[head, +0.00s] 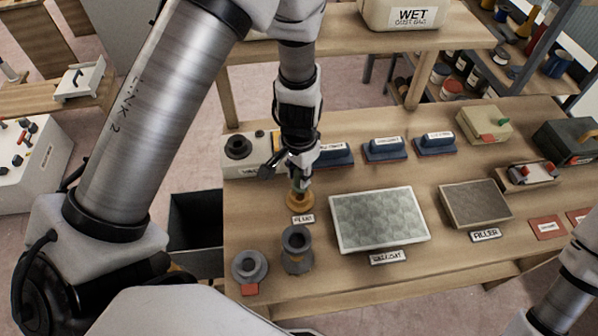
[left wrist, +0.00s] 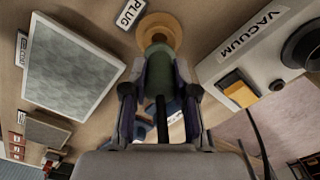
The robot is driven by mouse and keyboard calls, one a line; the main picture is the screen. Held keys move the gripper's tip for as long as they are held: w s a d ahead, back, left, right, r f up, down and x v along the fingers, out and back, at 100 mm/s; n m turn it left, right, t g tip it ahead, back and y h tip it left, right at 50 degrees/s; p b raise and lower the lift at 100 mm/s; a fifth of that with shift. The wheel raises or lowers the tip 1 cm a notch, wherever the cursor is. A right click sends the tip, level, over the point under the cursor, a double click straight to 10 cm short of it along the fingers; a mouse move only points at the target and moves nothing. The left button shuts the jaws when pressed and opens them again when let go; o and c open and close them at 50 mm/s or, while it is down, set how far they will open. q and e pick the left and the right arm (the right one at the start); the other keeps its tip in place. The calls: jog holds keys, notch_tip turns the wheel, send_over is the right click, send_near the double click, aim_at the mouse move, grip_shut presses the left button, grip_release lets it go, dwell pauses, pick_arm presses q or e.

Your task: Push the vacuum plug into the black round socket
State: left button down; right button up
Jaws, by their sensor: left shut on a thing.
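The vacuum plug (head: 300,184) is a green cylinder, upright over the round tan stand (head: 300,201) behind the PLUG label. In the left wrist view the plug (left wrist: 158,66) sits between my fingers, its far end at the stand (left wrist: 160,30). I cannot tell whether it still rests in the stand. My left gripper (head: 301,172) is shut on it. The black round socket (head: 238,146) is on the pale vacuum box (head: 262,143), left of and behind the gripper. It shows partly at the right edge of the left wrist view (left wrist: 304,46). My right gripper is out of view.
Grey round fittings (head: 297,250) stand at the front left of the bench. A framed grey-green panel (head: 380,220) lies to the right of the stand. Blue sanding blocks (head: 385,149) line the back beside the vacuum box. A dark bin (head: 195,235) is left of the bench.

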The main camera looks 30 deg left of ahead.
pick_arm(q)
jog(key=shift+f+b, duration=1.55)
jog(key=shift+f, duration=0.2)
jog(key=c, duration=0.8)
grip_release()
jog(key=shift+r, duration=0.1)
notch_tip(320, 180, up, 12)
jog(key=shift+d, duration=0.1)
